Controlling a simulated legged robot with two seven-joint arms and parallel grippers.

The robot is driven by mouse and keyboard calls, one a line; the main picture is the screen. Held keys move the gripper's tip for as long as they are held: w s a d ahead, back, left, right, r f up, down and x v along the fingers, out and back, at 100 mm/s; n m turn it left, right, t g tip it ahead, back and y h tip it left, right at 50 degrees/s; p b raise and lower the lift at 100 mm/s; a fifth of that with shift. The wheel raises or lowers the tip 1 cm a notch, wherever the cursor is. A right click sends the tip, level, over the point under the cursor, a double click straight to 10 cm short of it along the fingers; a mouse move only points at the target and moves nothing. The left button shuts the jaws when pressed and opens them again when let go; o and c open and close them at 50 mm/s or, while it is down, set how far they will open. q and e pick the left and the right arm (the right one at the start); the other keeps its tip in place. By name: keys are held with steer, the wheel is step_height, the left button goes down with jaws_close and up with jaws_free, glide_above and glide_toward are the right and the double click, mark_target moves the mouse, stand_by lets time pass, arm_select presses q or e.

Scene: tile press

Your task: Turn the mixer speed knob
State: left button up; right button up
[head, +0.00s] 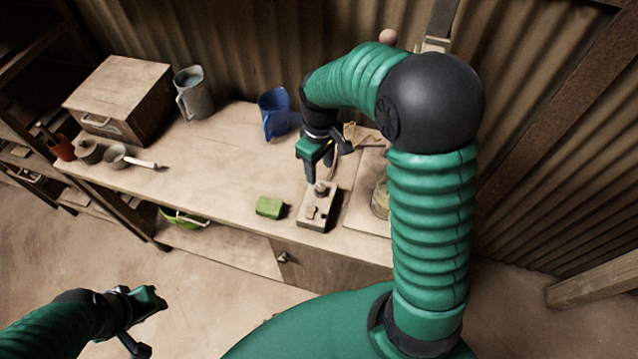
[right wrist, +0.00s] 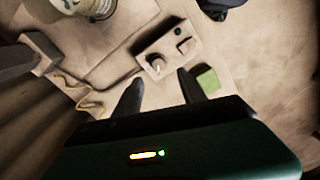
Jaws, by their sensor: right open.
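A small pale control box (head: 316,214) lies on the bench, with a knob (head: 321,188) at its far end and another raised part nearer me. In the right wrist view the box (right wrist: 170,52) shows two knobs, one nearer my gripper (right wrist: 158,65) and one farther right (right wrist: 184,46), plus a dark round spot. I cannot tell which is the mixer speed knob. My right gripper (head: 319,172) is open just above the far end of the box. In the wrist view its two fingers are spread, with nothing between them. My left gripper (head: 147,325) hangs open and empty, away from the bench.
A green sponge (head: 269,207) lies left of the box. A glass jar (head: 380,197) stands right of it, partly behind my right arm. The bench's middle is clear.

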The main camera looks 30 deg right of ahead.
mark_target(321, 187)
steer(key=f, duration=0.8)
steer(key=shift+d+f, duration=0.35)
steer(key=shift+a, duration=0.1)
steer(key=shift+a+r, duration=0.1)
steer(key=c, duration=0.4)
jaws_close()
